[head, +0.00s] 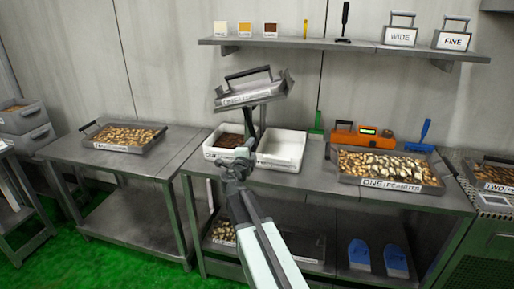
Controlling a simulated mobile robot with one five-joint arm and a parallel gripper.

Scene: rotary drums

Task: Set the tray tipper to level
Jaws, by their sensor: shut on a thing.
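A grey tray (250,92) with a dark handle and a white label sits high above the right bench. It is tilted, its right end higher than its left, and I take it to be on the tray tipper. A dark post (262,118) runs down from under it towards the bench. My gripper (245,150) is just below the tray, in front of the white bins. It is shut on a dark upright part (249,124) that seems to belong to the tipper. The fingers and the post overlap, so the exact grip is hidden.
Two white bins (282,150) stand behind my gripper. A tray of peanuts (390,168) lies to the right, before an orange device (361,134). Another peanut tray (124,136) is on the left bench. A shelf (340,45) hangs above.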

